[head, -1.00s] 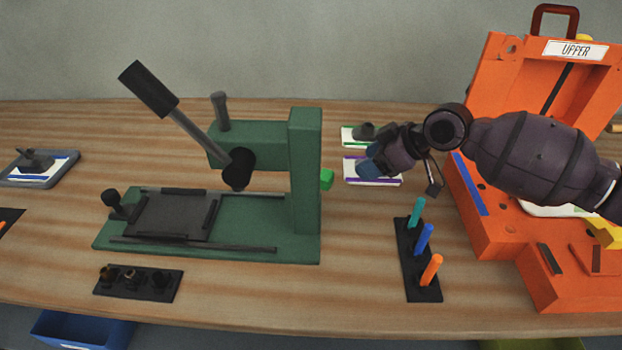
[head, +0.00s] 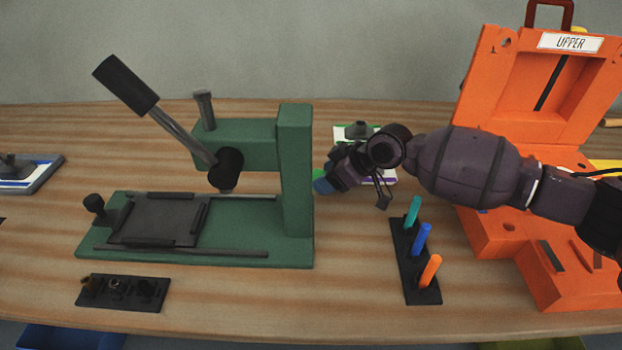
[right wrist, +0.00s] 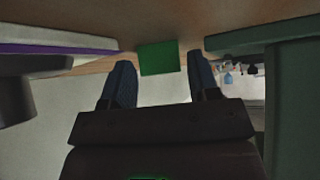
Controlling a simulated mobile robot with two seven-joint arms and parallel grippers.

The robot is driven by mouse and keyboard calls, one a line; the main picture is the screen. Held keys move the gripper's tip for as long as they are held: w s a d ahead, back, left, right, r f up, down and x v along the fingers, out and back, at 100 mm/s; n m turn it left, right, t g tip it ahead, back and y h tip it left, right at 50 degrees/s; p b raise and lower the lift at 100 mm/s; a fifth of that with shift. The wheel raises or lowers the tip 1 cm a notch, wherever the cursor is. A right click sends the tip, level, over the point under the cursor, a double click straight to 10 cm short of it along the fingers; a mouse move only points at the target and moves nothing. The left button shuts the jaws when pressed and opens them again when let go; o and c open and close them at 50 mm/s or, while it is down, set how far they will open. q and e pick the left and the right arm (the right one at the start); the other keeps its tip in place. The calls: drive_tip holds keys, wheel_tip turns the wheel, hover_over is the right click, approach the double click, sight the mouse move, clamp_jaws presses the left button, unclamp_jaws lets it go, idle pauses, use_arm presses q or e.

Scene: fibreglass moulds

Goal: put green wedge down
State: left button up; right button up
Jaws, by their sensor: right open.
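The green wedge (head: 318,174) is close to the right side of the press's upright column, partly hidden behind my right gripper (head: 324,184) in the head view. In the right wrist view the wedge (right wrist: 158,57) shows as a green block on the wood, beyond and between the two dark blue fingers of the right gripper (right wrist: 161,80). The fingers are apart, with a gap on both sides of the wedge, and nothing is held. My left gripper is in neither view.
The green press (head: 296,170) stands just left of the right gripper. A purple-edged card (head: 389,180) lies behind the gripper. A black rack (head: 423,290) with teal, blue and orange pegs stands in front. The open orange case (head: 497,238) is at right.

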drive_tip(key=shift+w+a+f, duration=0.1)
drive_tip(key=shift+a+f, duration=0.1)
drive_tip(key=shift+r, duration=0.1)
drive_tip(key=c, duration=0.8)
wheel_tip(320, 180, up, 20)
drive_tip(key=p, duration=0.2)
drive_tip(key=shift+p, duration=0.35)
